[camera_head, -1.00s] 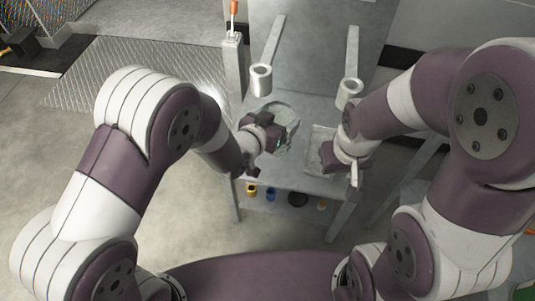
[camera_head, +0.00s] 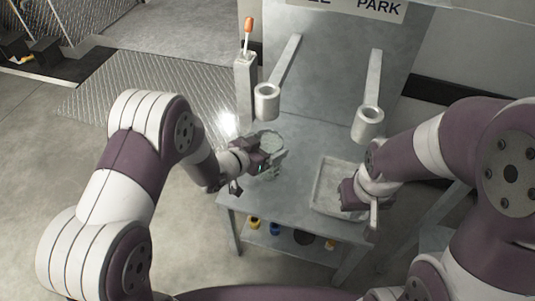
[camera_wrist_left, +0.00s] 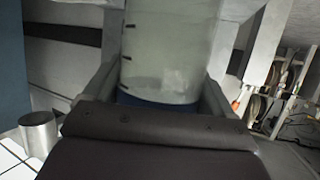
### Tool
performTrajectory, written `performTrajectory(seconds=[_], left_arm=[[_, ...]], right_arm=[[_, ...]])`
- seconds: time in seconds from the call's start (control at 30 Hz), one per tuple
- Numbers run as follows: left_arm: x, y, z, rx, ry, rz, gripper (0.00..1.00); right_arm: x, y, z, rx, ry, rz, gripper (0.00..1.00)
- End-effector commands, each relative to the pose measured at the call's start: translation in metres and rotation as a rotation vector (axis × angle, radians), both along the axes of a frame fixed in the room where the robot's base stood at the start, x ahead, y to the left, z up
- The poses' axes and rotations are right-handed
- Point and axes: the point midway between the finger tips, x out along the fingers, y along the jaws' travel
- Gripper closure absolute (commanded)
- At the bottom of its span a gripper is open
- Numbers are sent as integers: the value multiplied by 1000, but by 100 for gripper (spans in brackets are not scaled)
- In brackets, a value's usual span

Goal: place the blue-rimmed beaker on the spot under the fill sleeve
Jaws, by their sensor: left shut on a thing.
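My left gripper (camera_head: 268,163) is shut on a pale, translucent beaker (camera_head: 270,142) above the grey table (camera_head: 296,216), near its left side. In the left wrist view the beaker (camera_wrist_left: 170,45) stands between the two fingers of my left gripper (camera_wrist_left: 162,85). It has dark tick marks and a blue band near the palm. A grey fill sleeve (camera_head: 266,103) on an arm appears just above the beaker in the head view. A second sleeve (camera_head: 368,124) hangs to the right. The spot under the sleeve is not visible. My right gripper (camera_head: 350,194) is over the tray; its fingers are unclear.
A shallow grey tray (camera_head: 325,184) lies on the table's right side. A post with an orange-handled tool (camera_head: 248,35) stands at the back left. Small yellow, blue and dark items (camera_head: 275,229) sit on the lower shelf. A metal cylinder (camera_wrist_left: 38,133) shows in the left wrist view.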

Motion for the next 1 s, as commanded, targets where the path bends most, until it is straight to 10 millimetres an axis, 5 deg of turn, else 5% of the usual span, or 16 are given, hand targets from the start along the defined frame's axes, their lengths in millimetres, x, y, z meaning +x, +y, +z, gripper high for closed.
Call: performTrajectory(seconds=[0.1,0.43,0.47,0.5,0.8,1.0], left_arm=[[0,0,-25,-1,0,0,70],[0,-1,-26,-1,-1,0,70],[0,0,-26,0,0,0,12],[0,-1,-25,-1,-1,0,0],[-1,1,-18,0,0,1,0],[-34,30,3,0,1,4,0]], right_arm=[[0,0,-16,0,1,0,100],[0,0,-15,0,0,0,100],[0,0,-15,0,0,0,100],[0,0,-14,0,0,0,100],[0,0,-9,0,0,0,100],[0,0,11,0,0,0,100]])
